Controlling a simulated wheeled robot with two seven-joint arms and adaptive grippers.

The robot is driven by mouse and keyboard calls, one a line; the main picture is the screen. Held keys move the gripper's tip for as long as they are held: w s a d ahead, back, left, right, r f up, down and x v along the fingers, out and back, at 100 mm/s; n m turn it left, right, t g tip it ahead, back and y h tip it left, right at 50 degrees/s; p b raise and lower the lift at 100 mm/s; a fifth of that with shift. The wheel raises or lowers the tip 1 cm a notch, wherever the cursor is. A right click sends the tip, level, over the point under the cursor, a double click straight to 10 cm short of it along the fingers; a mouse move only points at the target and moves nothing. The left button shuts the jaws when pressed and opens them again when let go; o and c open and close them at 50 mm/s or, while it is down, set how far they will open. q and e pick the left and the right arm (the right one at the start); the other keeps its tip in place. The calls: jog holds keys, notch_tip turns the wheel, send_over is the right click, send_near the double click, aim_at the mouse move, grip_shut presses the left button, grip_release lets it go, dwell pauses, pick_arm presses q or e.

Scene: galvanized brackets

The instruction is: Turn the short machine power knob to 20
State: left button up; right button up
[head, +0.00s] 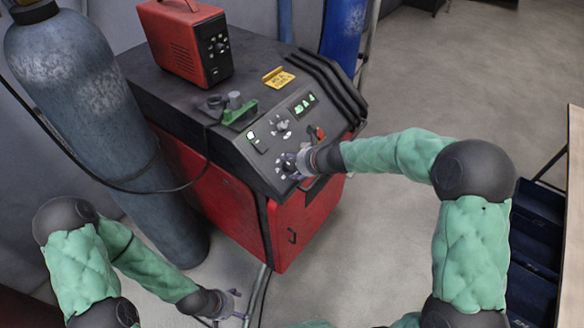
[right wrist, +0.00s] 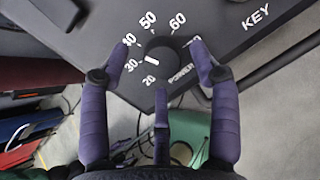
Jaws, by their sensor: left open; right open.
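The black power knob (right wrist: 163,46) sits on the machine's dark panel in the right wrist view. A printed scale of numbers rings it, with the word POWER below right. Its white mark points to the lower left, at about 30 or between 30 and 20. My right gripper (right wrist: 160,60) is open, with its purple fingers spread on both sides of the knob and apart from it. In the head view my right gripper (head: 303,161) is at the lower front of the panel and partly hides the knob there. My left gripper (head: 232,304) is open and empty, low over the floor.
The red and black machine (head: 309,218) has another knob (head: 282,126), a red switch (head: 318,132) and small displays on its panel. A red box (head: 178,45) and a yellow sign (head: 278,77) are on top. A gas cylinder (head: 75,75) stands left.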

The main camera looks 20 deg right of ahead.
jog(key=shift+x, duration=0.8)
jog(key=shift+c, duration=0.3)
jog(key=shift+r, duration=0.1)
jog(key=c, duration=1)
jog(key=shift+c, duration=0.2)
